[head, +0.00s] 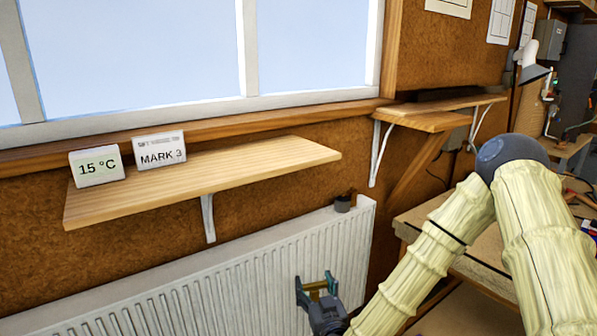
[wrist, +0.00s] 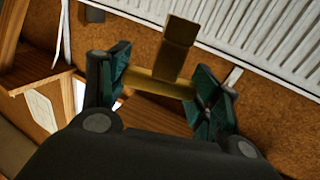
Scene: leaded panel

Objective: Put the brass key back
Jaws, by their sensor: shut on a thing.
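The brass key (wrist: 176,48) is a dull gold T shape. Its crossbar lies between the two dark green finger pads of my gripper (wrist: 162,88), and its block-like shank sticks out past them toward the top of the wrist view. My gripper is shut on the key. In the head view my gripper (head: 317,287) is low in front of the white radiator (head: 215,285), with only a little of the brass showing between the fingers. A dark valve knob (head: 343,203) sits at the radiator's top right corner, above and right of my gripper.
A wooden shelf (head: 235,170) juts out above the radiator. A second shelf (head: 430,115) and a workbench (head: 410,232) are at right. The wall is brown board.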

